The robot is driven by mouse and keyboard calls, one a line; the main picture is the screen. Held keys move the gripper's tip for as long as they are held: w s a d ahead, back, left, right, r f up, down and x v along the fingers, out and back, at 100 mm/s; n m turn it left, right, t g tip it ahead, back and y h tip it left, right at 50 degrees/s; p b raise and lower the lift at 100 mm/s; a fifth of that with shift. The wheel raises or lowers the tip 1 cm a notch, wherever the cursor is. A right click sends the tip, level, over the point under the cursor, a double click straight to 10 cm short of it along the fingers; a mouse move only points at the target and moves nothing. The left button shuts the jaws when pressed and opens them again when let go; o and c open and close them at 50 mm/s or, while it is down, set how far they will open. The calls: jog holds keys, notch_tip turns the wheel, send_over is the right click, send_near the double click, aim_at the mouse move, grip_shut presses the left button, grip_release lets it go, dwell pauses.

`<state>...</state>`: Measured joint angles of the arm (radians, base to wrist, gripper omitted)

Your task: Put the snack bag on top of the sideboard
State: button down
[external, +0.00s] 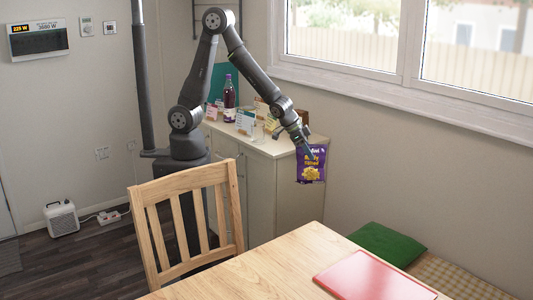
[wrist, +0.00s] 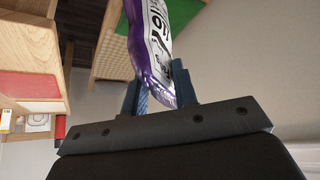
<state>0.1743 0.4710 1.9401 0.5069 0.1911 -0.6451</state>
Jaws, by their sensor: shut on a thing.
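The snack bag (external: 311,166) is purple with a yellow picture on its front. It hangs in the air from my gripper (external: 303,141), in front of the right end of the sideboard in the external view. My gripper (wrist: 158,95) is shut on the bag (wrist: 150,40), which stands out between the fingers in the wrist view. The sideboard (external: 258,196) is pale, with doors, and stands against the wall below the window. The right end of its top (external: 283,148) shows bare behind my gripper.
A wooden table (external: 262,272) with a red board (external: 372,277), a chair (external: 185,185) and a green cushion (external: 387,242) are in front.

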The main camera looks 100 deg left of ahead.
jog(key=w+d+r+m+h, duration=0.1)
jog(key=w+d+r+m, duration=0.15)
jog(key=d, duration=1.35)
jog(key=w+d+r+m+h, duration=0.1)
jog(key=w+d+m, duration=0.15)
jog(key=d, duration=1.35)
jog(key=s+d+r+m+h, duration=0.1)
jog(key=s+d, duration=0.5)
jog(key=d, duration=0.5)
jog(key=s+d+r+m+g, duration=0.1)
jog(key=s+d, duration=0.6)
jog(key=d, duration=0.4)
jog(key=s+d+r+m+g+h, duration=0.1)
jog(key=s+d+m, duration=0.1)
jog(key=s+d, duration=0.4)
jog(key=d, duration=0.5)
jog(key=shift+s+r+h, duration=0.3)
jog(key=shift+w+d+f, duration=0.1)
